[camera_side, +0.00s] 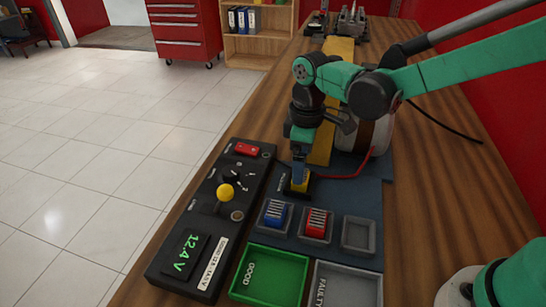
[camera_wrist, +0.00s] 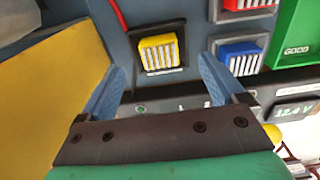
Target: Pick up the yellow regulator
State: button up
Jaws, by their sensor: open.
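The yellow regulator (camera_wrist: 159,53) is a small ribbed block seated in a dark square socket in the wrist view. In the side view the yellow regulator (camera_side: 299,184) is partly hidden behind my fingers. My gripper (camera_side: 299,170) points down over it in the side view. In the wrist view my gripper (camera_wrist: 160,68) has its two blue fingers spread apart, one on each side of the regulator. The fingers look clear of its sides; I cannot tell their exact height over it.
A blue regulator (camera_side: 275,214) and a red regulator (camera_side: 317,223) sit in sockets nearby, beside an empty grey socket (camera_side: 358,235). A green GOOD tray (camera_side: 244,296) and a grey FAULTY tray (camera_side: 346,270) lie in front. A black panel (camera_side: 163,262) with a yellow-knobbed lever (camera_side: 225,192) stands left.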

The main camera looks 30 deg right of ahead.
jog(key=shift+f, duration=1.55)
grip_shut()
jog(key=shift+r, duration=0.1)
notch_tip(320, 180, up, 23)
